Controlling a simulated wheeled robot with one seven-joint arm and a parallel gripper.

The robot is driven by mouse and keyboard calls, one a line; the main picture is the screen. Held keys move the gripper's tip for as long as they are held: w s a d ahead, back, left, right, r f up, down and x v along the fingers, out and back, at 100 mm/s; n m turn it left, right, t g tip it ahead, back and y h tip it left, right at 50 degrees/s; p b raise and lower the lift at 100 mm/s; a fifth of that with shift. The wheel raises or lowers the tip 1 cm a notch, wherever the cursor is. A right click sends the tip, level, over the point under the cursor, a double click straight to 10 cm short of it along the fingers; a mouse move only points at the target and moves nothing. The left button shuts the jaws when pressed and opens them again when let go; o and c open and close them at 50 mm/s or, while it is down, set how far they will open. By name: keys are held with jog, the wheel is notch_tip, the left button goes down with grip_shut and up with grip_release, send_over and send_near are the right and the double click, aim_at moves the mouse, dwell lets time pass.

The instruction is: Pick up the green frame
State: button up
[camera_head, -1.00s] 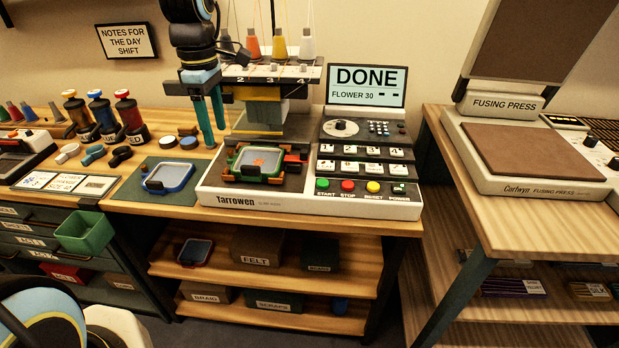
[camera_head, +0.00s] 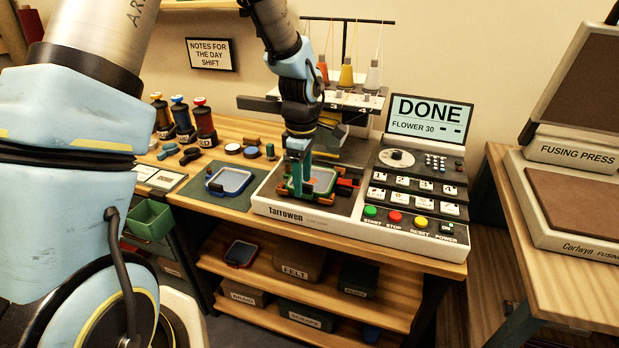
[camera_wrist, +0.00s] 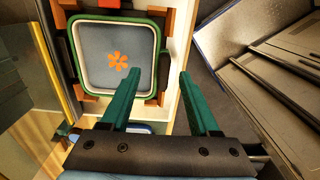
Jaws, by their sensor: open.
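The green frame (camera_head: 326,190) sits in the embroidery machine's holder. It has rounded corners, and grey cloth with an orange flower fills it in the wrist view (camera_wrist: 113,17). My gripper (camera_head: 297,190) is open and points down at the frame's near-left side, hiding part of it in the head view. In the wrist view my gripper's (camera_wrist: 162,73) two teal fingers are apart, one over the frame's right rim and the other outside it. No grip on the frame shows, and I cannot tell whether a finger touches it.
Red and dark holder parts (camera_head: 346,186) flank the frame. The embroidery machine's (camera_head: 300,211) control panel is to the right, its screen (camera_head: 430,118) reading DONE. A blue frame (camera_head: 229,181) lies on a dark mat to the left.

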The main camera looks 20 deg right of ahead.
jog(key=shift+f, duration=0.85)
grip_shut()
